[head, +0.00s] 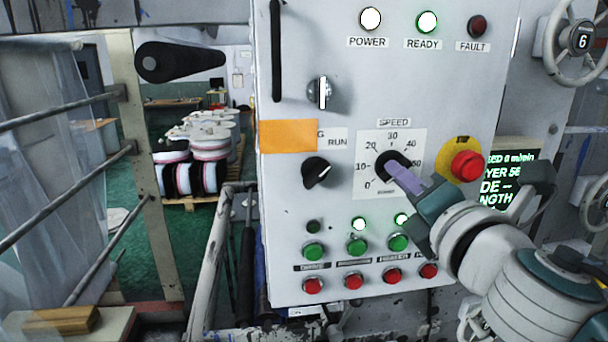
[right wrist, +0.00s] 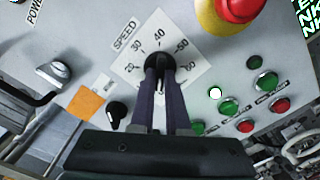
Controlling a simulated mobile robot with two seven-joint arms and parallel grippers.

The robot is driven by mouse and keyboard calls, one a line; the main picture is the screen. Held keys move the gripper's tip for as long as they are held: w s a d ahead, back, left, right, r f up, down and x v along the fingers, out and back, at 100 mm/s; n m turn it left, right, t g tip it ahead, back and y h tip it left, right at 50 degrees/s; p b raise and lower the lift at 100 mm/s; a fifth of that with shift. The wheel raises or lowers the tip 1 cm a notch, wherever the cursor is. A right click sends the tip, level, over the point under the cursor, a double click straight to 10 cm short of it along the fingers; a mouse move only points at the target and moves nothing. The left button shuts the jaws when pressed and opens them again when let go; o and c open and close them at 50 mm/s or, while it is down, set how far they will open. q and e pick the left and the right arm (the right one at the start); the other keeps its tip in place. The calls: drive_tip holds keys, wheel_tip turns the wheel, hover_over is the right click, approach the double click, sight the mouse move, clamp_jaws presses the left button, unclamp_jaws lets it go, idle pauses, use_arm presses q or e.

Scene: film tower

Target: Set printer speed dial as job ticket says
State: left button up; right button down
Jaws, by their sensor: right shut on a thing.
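The speed dial (head: 385,160) is a black knob on a white scale plate (head: 371,141) marked SPEED. My right gripper (head: 396,174) reaches it from the lower right, its fingertips shut on the knob. In the right wrist view the two dark fingers (right wrist: 160,72) lie on either side of the dial (right wrist: 158,57). The knob is partly covered, and I cannot tell which number it points to. An orange card (head: 288,135) covers part of a label left of the dial; no writing shows on it. My left gripper is out of view.
A red emergency button (head: 467,166) on a yellow base is close to my right gripper. Several green and red buttons sit below the dial. A black selector (head: 317,171) is at its left. A dark screen (head: 508,190) with green text, showing 0 m/min, is partly hidden by my arm.

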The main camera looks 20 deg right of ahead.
drive_tip(key=shift+d+r+m+b, duration=0.1)
drive_tip(key=shift+m+b, duration=0.4)
drive_tip(key=shift+m, duration=5.9)
drive_tip(key=shift+r+m+b, duration=0.1)
drive_tip(key=shift+m+b, duration=0.4)
drive_tip(key=shift+m, duration=5.9)
drive_tip(key=c, duration=0.9)
unclamp_jaws()
